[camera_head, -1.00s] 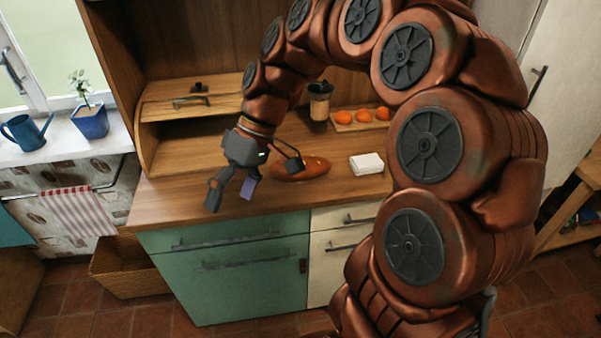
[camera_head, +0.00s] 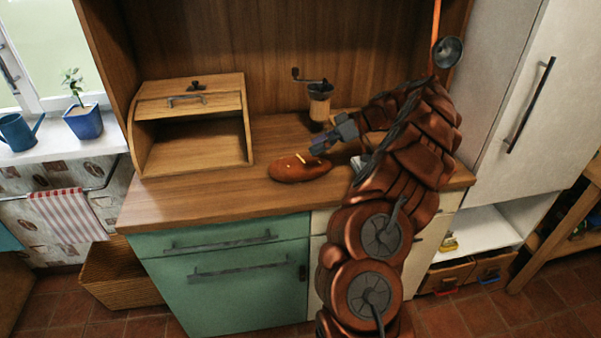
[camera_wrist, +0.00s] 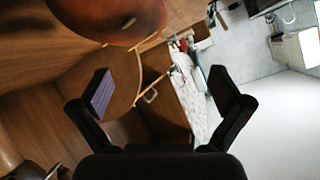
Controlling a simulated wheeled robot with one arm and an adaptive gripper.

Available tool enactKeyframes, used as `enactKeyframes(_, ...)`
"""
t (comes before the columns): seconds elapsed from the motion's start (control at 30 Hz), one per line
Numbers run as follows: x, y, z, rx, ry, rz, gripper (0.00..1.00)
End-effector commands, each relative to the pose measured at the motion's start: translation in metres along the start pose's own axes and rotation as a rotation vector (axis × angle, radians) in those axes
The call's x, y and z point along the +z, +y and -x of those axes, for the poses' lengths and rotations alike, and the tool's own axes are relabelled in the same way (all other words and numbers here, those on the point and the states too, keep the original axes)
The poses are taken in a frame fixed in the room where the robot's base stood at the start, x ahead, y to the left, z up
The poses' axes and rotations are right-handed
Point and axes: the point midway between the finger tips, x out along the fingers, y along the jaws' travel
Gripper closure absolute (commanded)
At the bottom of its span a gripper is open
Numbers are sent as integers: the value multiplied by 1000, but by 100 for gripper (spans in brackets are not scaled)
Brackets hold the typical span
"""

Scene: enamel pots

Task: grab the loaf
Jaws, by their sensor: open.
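The loaf (camera_head: 296,172), brown and oblong with a pale mark on top, lies on the wooden counter (camera_head: 185,203), right of the bread box. My gripper (camera_head: 319,144) is open and empty, close to the loaf on its upper right in the head view. It points left, apart from the loaf as far as I can tell. In the wrist view the rounded brown loaf (camera_wrist: 108,18) shows at the top edge, cut off, and is not between the spread fingers (camera_wrist: 160,95).
The open wooden bread box (camera_head: 190,142) stands at the left on the counter. A coffee grinder (camera_head: 320,100) stands behind my gripper. My arm covers much of the counter's right side. The counter in front of the loaf is clear.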

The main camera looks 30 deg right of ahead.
Motion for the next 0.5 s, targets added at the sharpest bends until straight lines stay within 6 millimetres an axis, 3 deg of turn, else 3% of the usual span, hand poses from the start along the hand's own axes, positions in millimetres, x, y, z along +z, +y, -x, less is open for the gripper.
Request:
enactKeyframes(0.1, 21, 18, 14, 34, 22, 21, 0)
enactKeyframes(0.23, 30, 26, 22, 53, 30, 36, 0)
enactKeyframes(0.5, 30, 27, 6, 53, 33, 38, 0)
